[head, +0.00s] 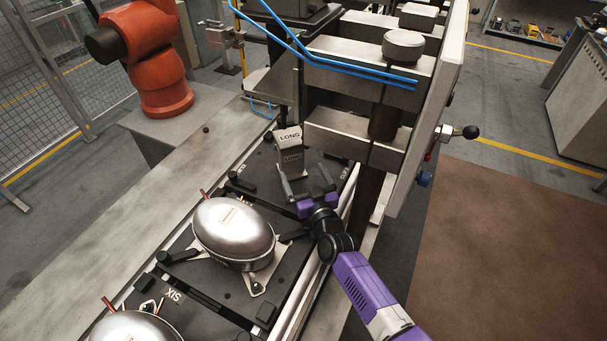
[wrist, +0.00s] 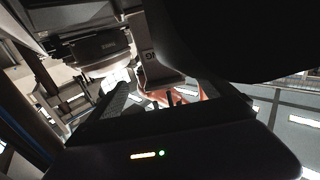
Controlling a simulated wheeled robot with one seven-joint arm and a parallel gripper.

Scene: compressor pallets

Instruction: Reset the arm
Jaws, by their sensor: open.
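A silver compressor (head: 234,230) sits left of my gripper, and a second compressor (head: 135,327) is nearer. A large machine press (head: 365,75) with blue hoses rises behind and right. An orange robot (head: 155,60) stands at the back left. A brown mat (head: 510,250) lies clear at right.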

